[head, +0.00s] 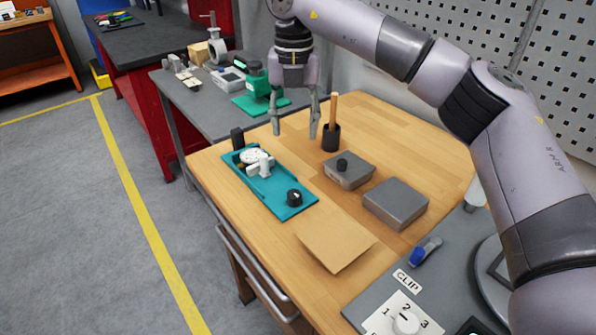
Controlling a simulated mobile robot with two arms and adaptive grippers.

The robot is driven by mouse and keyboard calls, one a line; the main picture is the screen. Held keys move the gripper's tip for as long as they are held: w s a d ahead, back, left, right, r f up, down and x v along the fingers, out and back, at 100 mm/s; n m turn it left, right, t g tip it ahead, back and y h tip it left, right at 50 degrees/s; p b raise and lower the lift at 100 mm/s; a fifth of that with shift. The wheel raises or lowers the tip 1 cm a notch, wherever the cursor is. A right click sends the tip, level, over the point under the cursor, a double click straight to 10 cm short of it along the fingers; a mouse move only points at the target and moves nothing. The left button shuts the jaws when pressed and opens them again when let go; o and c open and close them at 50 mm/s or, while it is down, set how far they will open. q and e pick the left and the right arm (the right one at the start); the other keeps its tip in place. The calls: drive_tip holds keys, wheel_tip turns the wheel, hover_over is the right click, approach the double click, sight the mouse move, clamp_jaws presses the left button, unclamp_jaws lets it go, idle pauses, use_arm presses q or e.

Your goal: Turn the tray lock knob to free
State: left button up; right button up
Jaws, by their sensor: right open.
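A teal tray (268,199) lies on the wooden workbench, holding a white round part (252,156) and a pale upright fitting near its far end. A black knob (294,197) with a light mark sits at the tray's near right corner. Which label or position the knob points to is too small to read. My right gripper (295,131) is open and empty, fingers pointing down, above the bench beyond the tray. It is apart from the knob and the tray. My left gripper is not in the view.
A black cup with a wooden handle (333,116) stands just right of my right gripper. A grey block with a black knob (348,171), a grey box (396,203) and a brown sheet (335,245) lie right of the tray. A CLIP dial panel (404,318) is at the front.

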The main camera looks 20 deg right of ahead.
hover_over(294, 193)
wheel_tip(294, 193, down, 5)
wheel_tip(294, 193, down, 11)
drive_tip(key=shift+r+p, duration=0.1)
drive_tip(key=shift+p, duration=0.85)
drive_tip(key=shift+f, duration=0.35)
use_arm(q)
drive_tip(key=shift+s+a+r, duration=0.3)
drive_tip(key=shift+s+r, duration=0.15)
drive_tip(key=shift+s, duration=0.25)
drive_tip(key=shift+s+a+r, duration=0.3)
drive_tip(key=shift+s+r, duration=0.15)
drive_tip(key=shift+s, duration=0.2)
use_arm(e)
clamp_jaws()
